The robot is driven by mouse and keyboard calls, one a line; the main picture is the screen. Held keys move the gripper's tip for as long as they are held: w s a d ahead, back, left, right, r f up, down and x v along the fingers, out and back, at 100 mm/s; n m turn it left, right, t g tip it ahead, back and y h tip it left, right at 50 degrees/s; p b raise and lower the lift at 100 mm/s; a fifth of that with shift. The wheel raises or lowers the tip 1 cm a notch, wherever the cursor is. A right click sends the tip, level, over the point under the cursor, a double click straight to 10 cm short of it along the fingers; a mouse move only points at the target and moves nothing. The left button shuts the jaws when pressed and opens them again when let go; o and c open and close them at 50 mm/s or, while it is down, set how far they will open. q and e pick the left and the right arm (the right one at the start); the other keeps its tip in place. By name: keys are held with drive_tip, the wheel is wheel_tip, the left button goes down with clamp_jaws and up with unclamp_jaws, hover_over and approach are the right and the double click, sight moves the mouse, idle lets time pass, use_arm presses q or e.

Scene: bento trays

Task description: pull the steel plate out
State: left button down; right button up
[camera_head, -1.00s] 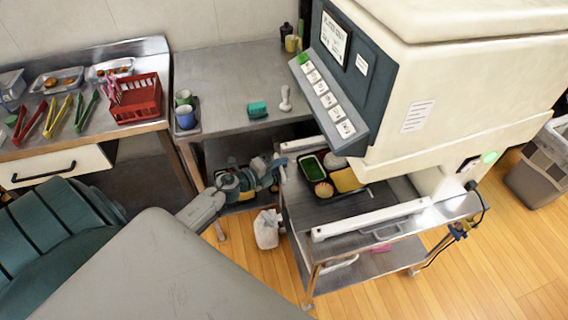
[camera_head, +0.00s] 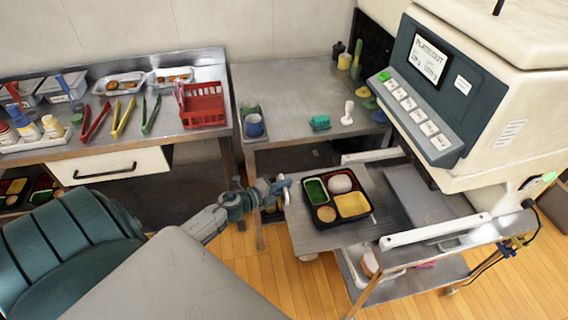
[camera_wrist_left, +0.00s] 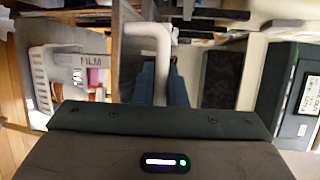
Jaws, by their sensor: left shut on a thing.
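The steel plate (camera_head: 310,237) sticks out on the left of the cream-coloured machine (camera_head: 520,130), level with the cart's white side rails. A black bento tray (camera_head: 341,216) with green, white, yellow and orange food lies on it. My left gripper (camera_head: 281,189) is at the plate's left edge, shut on the plate's pale handle. In the left wrist view the white handle (camera_wrist_left: 150,38) runs down between the dark blue fingers (camera_wrist_left: 160,85). My right gripper is in neither view.
The back table holds a blue cup (camera_head: 254,126), a teal block (camera_head: 320,122) and a white stamp-like tool (camera_head: 347,113). The left counter carries a red basket (camera_head: 203,106) and coloured tongs (camera_head: 122,117). A white basket (camera_wrist_left: 62,78) stands below in the left wrist view.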

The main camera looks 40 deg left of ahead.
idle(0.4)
use_arm(q)
drive_tip(key=c, duration=1.8)
unclamp_jaws()
drive_tip(key=shift+o, duration=0.2)
drive_tip(key=shift+s+a, duration=0.1)
drive_tip(key=shift+s, duration=0.05)
drive_tip(key=b+v, duration=0.3)
drive_tip(key=v, duration=0.7)
drive_tip(key=shift+s, duration=0.25)
